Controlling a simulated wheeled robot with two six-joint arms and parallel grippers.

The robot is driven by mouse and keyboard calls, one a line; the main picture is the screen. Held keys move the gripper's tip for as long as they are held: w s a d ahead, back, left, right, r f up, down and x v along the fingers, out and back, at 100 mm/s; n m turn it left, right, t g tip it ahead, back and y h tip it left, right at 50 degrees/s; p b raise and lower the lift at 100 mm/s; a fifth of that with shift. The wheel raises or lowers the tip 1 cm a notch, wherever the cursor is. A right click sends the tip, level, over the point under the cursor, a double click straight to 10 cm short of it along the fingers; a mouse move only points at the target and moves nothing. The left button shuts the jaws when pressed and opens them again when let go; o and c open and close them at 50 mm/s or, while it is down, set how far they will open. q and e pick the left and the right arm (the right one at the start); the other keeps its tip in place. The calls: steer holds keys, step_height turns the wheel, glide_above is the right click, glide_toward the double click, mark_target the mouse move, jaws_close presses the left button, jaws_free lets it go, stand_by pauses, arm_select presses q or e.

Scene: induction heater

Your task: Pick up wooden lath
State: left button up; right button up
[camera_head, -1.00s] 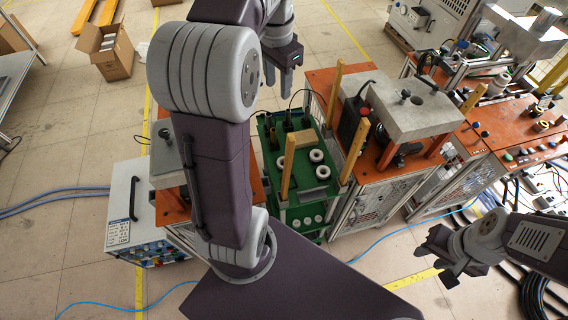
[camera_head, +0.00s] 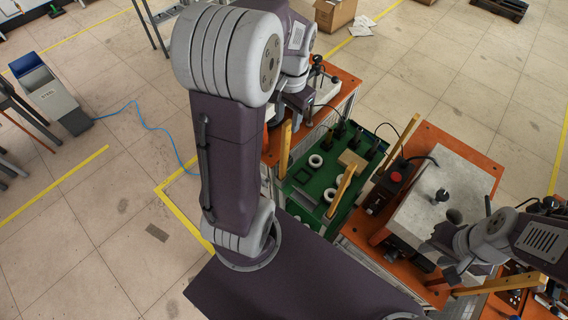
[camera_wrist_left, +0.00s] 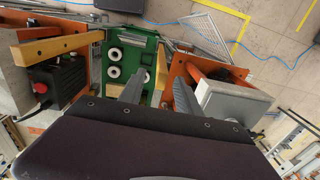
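Another lath (camera_head: 505,284) shows at the lower right. My left gripper (camera_wrist_left: 158,88) is open in the left wrist view, above the tray. A pale wooden piece shows between and behind its fingers; contact cannot be told. A long lath (camera_wrist_left: 58,47) lies across the upper left there. My right gripper (camera_head: 450,272) overlaps the lower-right lath's end; its grip is unclear.
White rings (camera_head: 316,160) and a wooden block (camera_head: 352,159) sit in the tray. A grey-topped heater table (camera_head: 445,190) with a red-button box (camera_head: 392,182) stands to the right, an orange table (camera_head: 345,85) behind left.

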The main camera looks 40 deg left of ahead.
mark_target(288, 123)
arm_select(q)
steer(key=shift+w+a+f, duration=0.3)
steer(key=shift+a+f, duration=0.3)
steer(key=shift+f, duration=0.25)
step_height(288, 123, down, 2)
steer(key=shift+w+f+p, duration=0.1)
steer(key=shift+p, duration=0.25)
steer(key=shift+d+f, duration=0.1)
steer(key=shift+d, duration=0.15)
steer(key=shift+s+d+f, duration=0.1)
steer(key=shift+s, duration=0.1)
steer(key=f, duration=0.1)
steer(key=f+p, duration=0.1)
steer(key=f, duration=0.3)
steer(key=shift+w+a+f, duration=0.1)
steer(key=shift+w+a, duration=0.1)
steer(key=shift+a, duration=0.2)
steer(key=shift+d, duration=0.2)
steer(key=c, duration=0.4)
steer(key=shift+s, duration=0.15)
jaws_close()
arm_select(e)
steer(key=shift+w+a+r, duration=0.1)
steer(key=shift+a+r, duration=0.05)
steer(key=shift+r, duration=0.45)
steer(key=shift+a+r, duration=0.1)
steer(key=shift+r, duration=0.45)
